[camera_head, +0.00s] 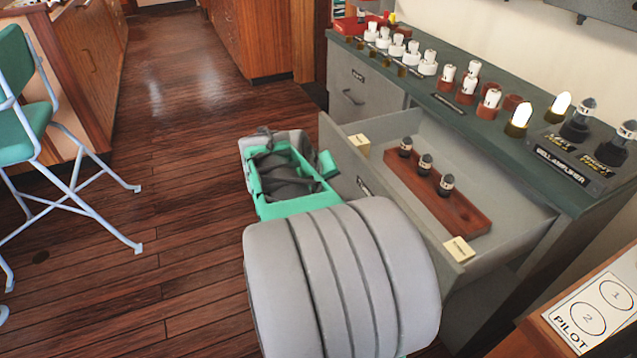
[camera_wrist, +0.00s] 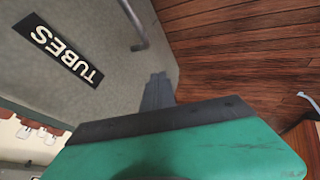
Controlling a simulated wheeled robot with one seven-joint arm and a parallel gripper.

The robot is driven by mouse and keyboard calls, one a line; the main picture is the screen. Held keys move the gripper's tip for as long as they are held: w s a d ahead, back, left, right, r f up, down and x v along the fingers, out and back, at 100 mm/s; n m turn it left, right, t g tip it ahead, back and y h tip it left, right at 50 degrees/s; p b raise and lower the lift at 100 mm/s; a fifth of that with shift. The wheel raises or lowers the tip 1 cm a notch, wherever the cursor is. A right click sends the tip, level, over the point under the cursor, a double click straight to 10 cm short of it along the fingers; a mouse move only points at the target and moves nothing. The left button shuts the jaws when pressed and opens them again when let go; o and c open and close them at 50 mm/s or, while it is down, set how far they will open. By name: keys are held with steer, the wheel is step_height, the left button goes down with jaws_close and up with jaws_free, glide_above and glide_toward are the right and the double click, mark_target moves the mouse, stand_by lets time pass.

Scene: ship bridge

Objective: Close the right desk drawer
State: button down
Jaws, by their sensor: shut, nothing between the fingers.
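The right desk drawer (camera_head: 388,200) is pulled well out of the grey desk, and its open top shows. Inside lies a reddish wooden rack (camera_head: 462,211) with several dark, white-banded tubes standing in it. My teal gripper (camera_head: 283,168) is shut and empty, in front of the drawer front on the floor side. In the wrist view a grey drawer front (camera_wrist: 95,25) with a "TUBES" label (camera_wrist: 58,50) and a handle (camera_wrist: 133,25) is close. The dark fingers (camera_wrist: 157,90) are near that front; I cannot tell whether they touch. My arm hides part of the drawer front.
A closed drawer with a handle (camera_head: 353,97) is left of the open one. White tubes and bulbs (camera_head: 520,114) line the green desk top (camera_head: 442,92). A teal chair (camera_head: 22,125) stands left. Wooden floor (camera_head: 180,190) between is clear. A pilot panel (camera_head: 597,312) is at lower right.

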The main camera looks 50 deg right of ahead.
mark_target(344, 185)
steer(key=d, duration=0.1)
steer(key=s+d, duration=0.1)
steer(key=d, duration=0.2)
steer(key=shift+s+f, duration=0.3)
steer(key=shift+f, duration=0.1)
steer(key=shift+d, duration=0.15)
